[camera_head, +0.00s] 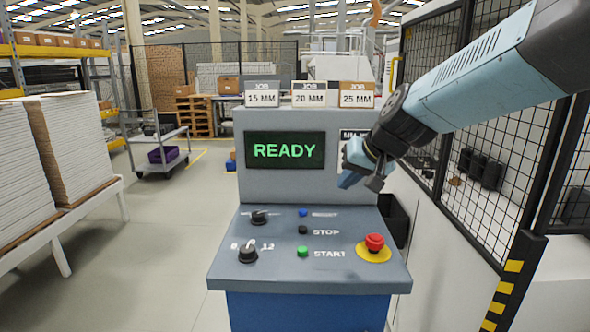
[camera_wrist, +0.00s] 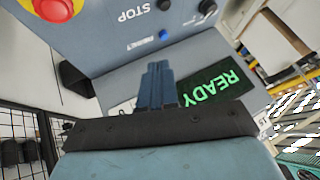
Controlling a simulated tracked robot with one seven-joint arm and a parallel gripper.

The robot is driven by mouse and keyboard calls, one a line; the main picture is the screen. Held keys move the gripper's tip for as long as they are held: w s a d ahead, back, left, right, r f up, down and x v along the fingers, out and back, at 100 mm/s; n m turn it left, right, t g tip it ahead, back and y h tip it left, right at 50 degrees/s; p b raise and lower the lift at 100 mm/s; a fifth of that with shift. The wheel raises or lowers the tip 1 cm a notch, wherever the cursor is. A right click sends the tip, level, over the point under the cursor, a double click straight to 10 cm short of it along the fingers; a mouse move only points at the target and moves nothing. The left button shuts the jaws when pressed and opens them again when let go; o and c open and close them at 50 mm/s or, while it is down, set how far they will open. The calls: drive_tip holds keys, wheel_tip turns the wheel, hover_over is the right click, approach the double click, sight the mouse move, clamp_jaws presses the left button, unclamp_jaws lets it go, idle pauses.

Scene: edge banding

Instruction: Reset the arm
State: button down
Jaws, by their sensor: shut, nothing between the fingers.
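My arm reaches in from the upper right in the head view. My gripper (camera_head: 362,182) is shut and empty, in front of the right side of the console's upright panel. In the wrist view the shut fingers of my gripper (camera_wrist: 158,68) stand out before the console. The grey console (camera_head: 225,215) has a screen (camera_head: 285,150) that reads READY in green. On its sloped top are a red emergency button (camera_head: 374,242) on a yellow base, a green START button (camera_head: 302,251), a black STOP button (camera_head: 302,230), a blue button (camera_head: 303,212) and two black knobs (camera_head: 248,254).
Job cards for 15, 20 and 25 MM (camera_head: 309,94) stand on top of the console. A black mesh fence (camera_head: 480,130) with a yellow-striped post (camera_head: 510,285) is at the right. Stacked white boards (camera_head: 70,145) and a trolley (camera_head: 157,150) are at the left. Floor (camera_head: 170,250) is free between.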

drive_tip(key=s+d+h, duration=0.2)
drive_tip(key=s+d, duration=0.4)
drive_tip(key=s, duration=0.3)
drive_tip(key=s+d+g+h, duration=0.1)
drive_tip(key=s+d+h, duration=0.1)
drive_tip(key=s+d, duration=0.4)
drive_tip(key=s, duration=0.3)
drive_tip(key=shift+s+f+h, duration=0.25)
drive_tip(key=shift+f+h, duration=0.05)
drive_tip(key=shift+s, duration=0.1)
